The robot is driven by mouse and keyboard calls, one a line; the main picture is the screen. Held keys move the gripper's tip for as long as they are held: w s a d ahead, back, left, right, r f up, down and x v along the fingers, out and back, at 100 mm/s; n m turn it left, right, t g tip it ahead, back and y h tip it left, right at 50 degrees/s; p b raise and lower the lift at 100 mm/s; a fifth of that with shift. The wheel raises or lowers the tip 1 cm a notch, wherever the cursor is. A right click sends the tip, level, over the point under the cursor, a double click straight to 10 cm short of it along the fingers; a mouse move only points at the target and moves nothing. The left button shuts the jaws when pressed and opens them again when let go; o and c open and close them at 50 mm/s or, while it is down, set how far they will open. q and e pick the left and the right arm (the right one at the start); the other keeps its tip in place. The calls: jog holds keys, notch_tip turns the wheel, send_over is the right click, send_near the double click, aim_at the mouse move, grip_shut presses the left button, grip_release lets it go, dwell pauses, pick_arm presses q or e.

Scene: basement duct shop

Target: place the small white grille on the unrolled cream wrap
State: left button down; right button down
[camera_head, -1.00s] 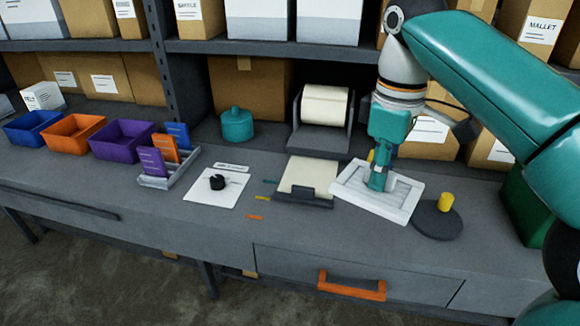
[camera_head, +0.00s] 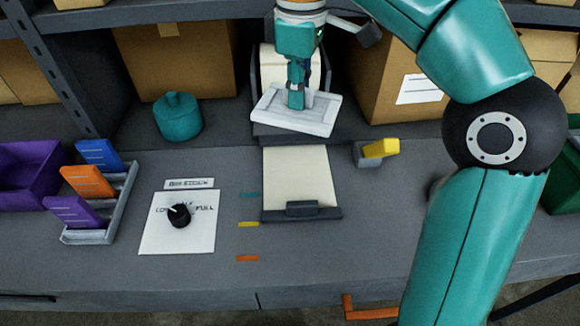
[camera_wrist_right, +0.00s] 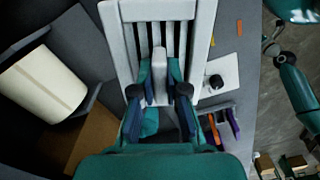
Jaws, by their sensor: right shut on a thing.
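The small white grille (camera_head: 318,113) is a square slatted panel, held slightly tilted. My right gripper (camera_head: 296,97) is shut on it from above, near its middle. In the right wrist view the grille (camera_wrist_right: 205,30) shows its slats and a raised middle piece between the fingers (camera_wrist_right: 160,90). The unrolled cream wrap (camera_head: 297,172) lies flat on the bench, on the near side of the grille in the head view. The grille appears raised, in front of the roll holder, and hides part of it.
The cream roll (camera_head: 283,70) stands behind the grille. A dark clip bar (camera_head: 302,208) crosses the wrap's near end. A yellow-topped block (camera_head: 380,149) is right of the wrap. A white card with a black knob (camera_head: 180,216) and a divider rack (camera_head: 117,215) are left.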

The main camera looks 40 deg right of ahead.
jog(key=b, duration=0.3)
send_over(297, 181)
notch_tip(297, 181, down, 14)
jog(key=shift+s+r, duration=0.1)
jog(key=shift+f+b, duration=0.55)
jog(key=shift+f, duration=2.1)
jog(key=c, duration=1.6)
grip_release()
jog(key=shift+f, duration=0.1)
jog(key=o, duration=0.4)
notch_tip(297, 181, up, 12)
jog(key=p, duration=0.2)
